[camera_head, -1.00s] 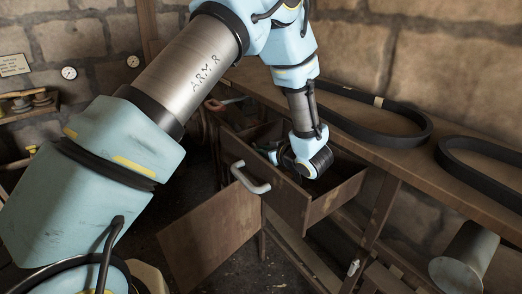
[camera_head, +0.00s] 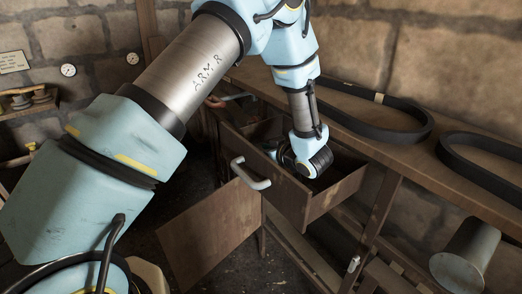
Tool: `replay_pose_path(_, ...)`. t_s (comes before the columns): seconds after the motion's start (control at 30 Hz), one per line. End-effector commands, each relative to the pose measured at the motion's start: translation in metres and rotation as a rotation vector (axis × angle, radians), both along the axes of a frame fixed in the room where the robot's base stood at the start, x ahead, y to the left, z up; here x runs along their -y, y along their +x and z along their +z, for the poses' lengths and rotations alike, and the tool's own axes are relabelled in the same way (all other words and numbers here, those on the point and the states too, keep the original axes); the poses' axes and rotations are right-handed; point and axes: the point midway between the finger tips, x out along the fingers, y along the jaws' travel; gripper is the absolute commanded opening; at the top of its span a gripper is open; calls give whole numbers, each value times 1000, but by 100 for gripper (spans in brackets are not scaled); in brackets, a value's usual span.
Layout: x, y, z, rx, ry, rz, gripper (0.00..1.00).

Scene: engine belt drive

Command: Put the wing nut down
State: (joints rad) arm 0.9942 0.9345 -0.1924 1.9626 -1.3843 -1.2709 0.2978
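An open wooden drawer (camera_head: 345,188) with a pale curved handle (camera_head: 250,174) sticks out from under the workbench. My gripper (camera_head: 291,160) is at the drawer, with the black and pale blue wrist over its opening. The fingers are hidden behind the wrist and the drawer front, so I cannot see whether they are open or shut. The wing nut is not visible in this view.
Two black belts, one farther back (camera_head: 390,131) and one at right (camera_head: 480,165), lie on the workbench top (camera_head: 450,187). A grey metal cylinder (camera_head: 464,258) is at lower right. A wooden panel (camera_head: 205,235) stands below the drawer.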

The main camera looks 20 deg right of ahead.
Motion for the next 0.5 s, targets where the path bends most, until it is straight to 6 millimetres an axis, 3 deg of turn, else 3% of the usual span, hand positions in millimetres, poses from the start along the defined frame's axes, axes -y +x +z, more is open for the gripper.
replay_pose_path(0.2,1,-1,18,0,-2,0,56)
replay_pose_path(0.27,4,-12,15,0,-2,-5,56)
replay_pose_path(0.5,11,-50,31,1,-2,-3,56)
